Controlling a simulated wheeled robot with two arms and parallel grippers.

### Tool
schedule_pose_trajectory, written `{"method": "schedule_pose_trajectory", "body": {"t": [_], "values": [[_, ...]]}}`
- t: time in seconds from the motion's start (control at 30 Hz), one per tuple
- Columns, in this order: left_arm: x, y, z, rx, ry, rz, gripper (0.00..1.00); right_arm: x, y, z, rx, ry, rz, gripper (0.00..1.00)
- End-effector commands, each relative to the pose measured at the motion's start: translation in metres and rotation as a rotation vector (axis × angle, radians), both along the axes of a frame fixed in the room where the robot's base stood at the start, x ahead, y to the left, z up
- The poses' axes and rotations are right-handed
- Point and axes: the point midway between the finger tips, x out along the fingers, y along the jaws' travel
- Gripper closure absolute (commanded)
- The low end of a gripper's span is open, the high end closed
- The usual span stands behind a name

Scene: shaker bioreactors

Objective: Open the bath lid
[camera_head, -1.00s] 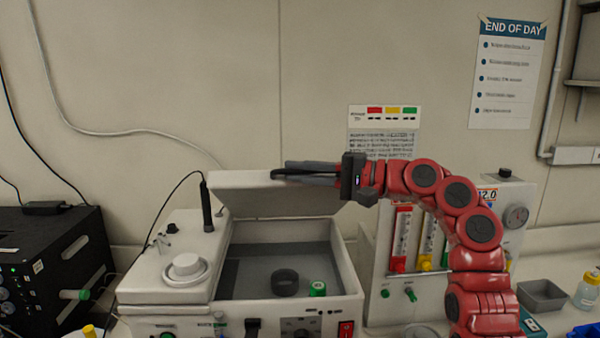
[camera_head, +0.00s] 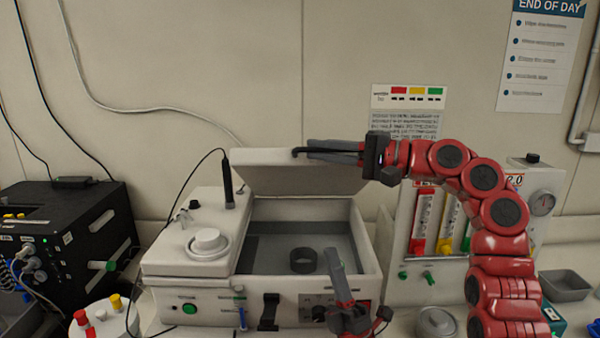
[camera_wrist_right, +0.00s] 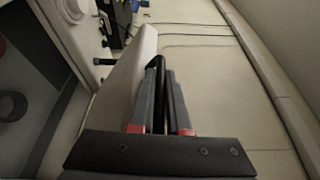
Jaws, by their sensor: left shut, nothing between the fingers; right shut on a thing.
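The bath (camera_head: 158,262) is a white box with an open grey basin. Its pale lid (camera_head: 285,178) is raised and tilted up at the back of the basin, and also shows in the right wrist view (camera_wrist_right: 125,75). My right gripper (camera_head: 304,151) is shut on the lid's black handle (camera_wrist_right: 157,65) at the raised edge. My left gripper (camera_head: 334,256) is shut and empty, pointing up over the front right part of the basin, below the lid. It hides part of the basin and front panel.
A black ring (camera_head: 303,261) lies in the basin. A white round knob (camera_head: 208,241) and a black probe (camera_head: 228,183) stand left of it. A black instrument (camera_head: 70,235) is at far left, a flowmeter panel (camera_head: 400,260) at right. The wall is close behind.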

Motion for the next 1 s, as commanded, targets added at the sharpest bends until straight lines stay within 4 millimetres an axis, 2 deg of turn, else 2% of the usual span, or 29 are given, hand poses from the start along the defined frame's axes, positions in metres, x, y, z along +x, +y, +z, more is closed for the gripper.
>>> {"method": "schedule_pose_trajectory", "body": {"t": [0.03,0.1,0.3,0.47,0.87,1.0], "values": [[0.002,0.005,0.018,-0.110,-0.013,-0.050,1.00,0.001,-0.001,0.000,0.001,0.000,-0.005,1.00],[0.006,0.012,0.029,-0.233,-0.017,-0.105,1.00,0.001,-0.002,0.000,0.001,0.000,-0.005,1.00],[0.013,0.020,0.043,-0.400,-0.018,-0.183,1.00,0.001,-0.001,0.000,0.001,0.000,-0.004,1.00],[0.022,0.030,0.055,-0.411,-0.019,-0.189,1.00,0.001,-0.001,0.000,0.001,0.000,-0.004,1.00],[0.064,0.074,0.115,-0.408,-0.023,-0.184,1.00,0.001,-0.001,0.000,0.001,0.000,-0.003,1.00],[0.075,0.066,0.130,-0.404,-0.020,-0.186,1.00,0.001,-0.001,0.000,0.001,0.000,-0.003,1.00]]}}
